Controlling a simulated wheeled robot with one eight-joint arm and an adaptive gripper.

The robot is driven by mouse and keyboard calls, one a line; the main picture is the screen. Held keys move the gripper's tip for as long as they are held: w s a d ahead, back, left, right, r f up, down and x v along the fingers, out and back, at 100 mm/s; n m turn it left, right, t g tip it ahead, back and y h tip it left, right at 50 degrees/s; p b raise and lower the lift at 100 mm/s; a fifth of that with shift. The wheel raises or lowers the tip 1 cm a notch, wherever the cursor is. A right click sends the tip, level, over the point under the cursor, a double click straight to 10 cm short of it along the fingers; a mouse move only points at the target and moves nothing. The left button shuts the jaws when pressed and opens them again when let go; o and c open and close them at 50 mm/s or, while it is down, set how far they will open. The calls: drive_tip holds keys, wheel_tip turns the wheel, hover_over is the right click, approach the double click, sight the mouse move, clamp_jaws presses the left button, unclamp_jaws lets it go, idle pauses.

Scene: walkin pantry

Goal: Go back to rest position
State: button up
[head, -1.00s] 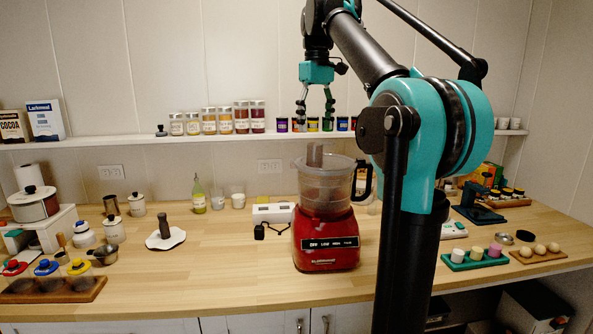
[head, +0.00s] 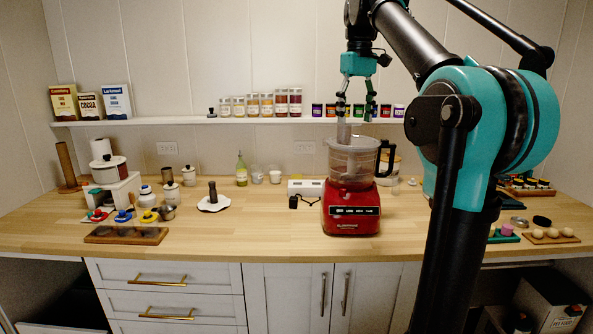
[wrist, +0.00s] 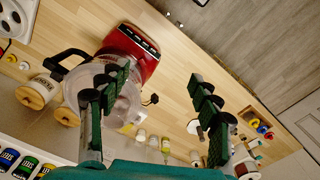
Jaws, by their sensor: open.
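My gripper (head: 355,98) hangs fingers down in the head view, in front of the shelf and above the red food processor (head: 351,208). Its teal and black fingers are apart, with nothing held between them. The food processor stands on the wooden counter (head: 270,235), and its clear bowl with a grey feed tube lies just under the fingertips. In the wrist view, my gripper (wrist: 158,115) shows both fingers spread wide. The food processor (wrist: 132,42) shows there beyond the left finger, its bowl partly hidden by that finger.
A wall shelf (head: 160,121) holds boxes, spice jars and small colored jars behind my gripper. The counter's front middle is clear.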

wheel_tip(320, 180, down, 25)
drive_tip(key=s+d+m+t, duration=0.2)
drive_tip(key=s+f+m+t, duration=0.1)
drive_tip(key=s+f, duration=0.8)
drive_tip(key=f, duration=0.3)
drive_tip(key=s+d+f+m+t, duration=0.1)
drive_tip(key=s+f+m, duration=0.1)
drive_tip(key=s+f, duration=0.6)
wheel_tip(320, 180, down, 4)
drive_tip(key=shift+s+d+f, duration=0.2)
drive_tip(key=shift+s+d, duration=0.05)
drive_tip(key=shift+s, duration=0.15)
